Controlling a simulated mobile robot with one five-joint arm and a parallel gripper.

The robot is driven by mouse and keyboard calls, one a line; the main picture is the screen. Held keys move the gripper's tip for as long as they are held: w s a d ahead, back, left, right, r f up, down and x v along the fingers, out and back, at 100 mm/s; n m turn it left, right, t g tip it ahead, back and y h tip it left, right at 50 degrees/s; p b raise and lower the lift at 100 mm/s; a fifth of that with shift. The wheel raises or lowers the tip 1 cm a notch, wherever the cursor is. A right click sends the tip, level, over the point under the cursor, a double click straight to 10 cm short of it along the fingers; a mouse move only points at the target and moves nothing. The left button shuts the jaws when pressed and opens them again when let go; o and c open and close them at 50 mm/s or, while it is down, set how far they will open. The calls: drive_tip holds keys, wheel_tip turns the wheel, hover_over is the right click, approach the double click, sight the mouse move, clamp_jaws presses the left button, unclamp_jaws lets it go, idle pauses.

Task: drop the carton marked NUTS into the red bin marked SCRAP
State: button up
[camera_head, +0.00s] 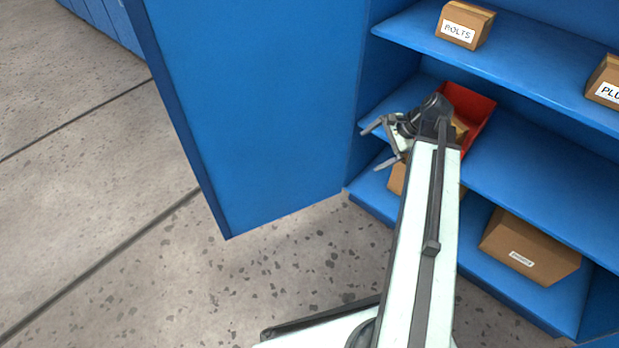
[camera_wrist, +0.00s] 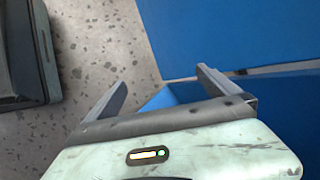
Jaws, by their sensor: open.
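A red bin (camera_head: 469,104) stands on the middle shelf, partly behind my arm, and no marking on it shows. A brown carton (camera_head: 460,128) shows at the bin, apparently inside it; my arm hides much of it and any label. No carton with a readable NUTS label is in view. My gripper (camera_head: 380,146) is open and points left, just left of the bin, at the shelf's left end. In the wrist view, nothing is between its fingers (camera_wrist: 163,88), with floor and blue panel beyond.
A carton marked BOLTS (camera_head: 466,24) and one reading PLU (camera_head: 606,82) stand on the upper shelf. The bottom level holds a carton (camera_head: 530,248) with an unreadable label and another carton (camera_head: 397,178), partly hidden. A blue panel (camera_head: 265,110) stands left; floor beyond is clear.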

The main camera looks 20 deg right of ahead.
drive_tip(key=s+a+f+n+g+h, duration=0.1)
drive_tip(key=a+f+n+g+h, duration=0.1)
drive_tip(key=a+n, duration=0.6)
drive_tip(key=s+a+f+n+g+h, duration=0.1)
drive_tip(key=a+f+n+g+h, duration=0.1)
drive_tip(key=a+n, duration=0.6)
drive_tip(key=a+h, duration=0.1)
drive_tip(key=a, duration=0.6)
drive_tip(key=shift+s+a, duration=0.3)
drive_tip(key=shift+s, duration=0.1)
wheel_tip(320, 180, up, 32)
drive_tip(key=p, duration=3.2)
drive_tip(key=shift+w+r, duration=0.15)
drive_tip(key=shift+r, duration=0.1)
drive_tip(key=shift+a, duration=0.1)
